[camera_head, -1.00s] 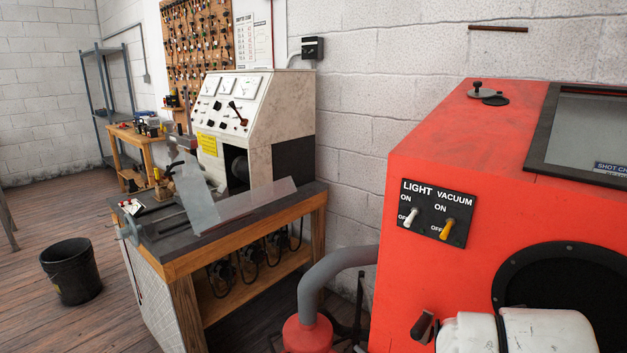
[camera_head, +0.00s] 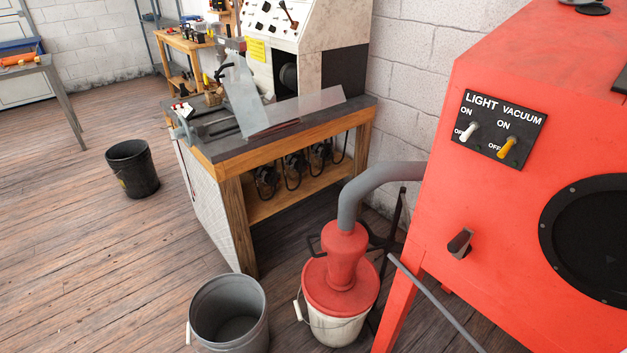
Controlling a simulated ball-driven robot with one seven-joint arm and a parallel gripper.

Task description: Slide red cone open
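A red cone-shaped piece (camera_head: 344,256) stands upright on a red lid (camera_head: 319,289) at the lower middle. The lid sits on a white bucket (camera_head: 335,330) on the floor. A grey hose (camera_head: 378,184) runs from the top of the red cone to the red cabinet (camera_head: 500,215) at the right. My gripper is not in view.
A grey bucket (camera_head: 230,318) stands left of the white one. A black bucket (camera_head: 133,168) stands farther back on the wooden floor. A workbench (camera_head: 290,138) is behind. The cabinet's leg (camera_head: 396,312) and a thin grey tube are right of the cone.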

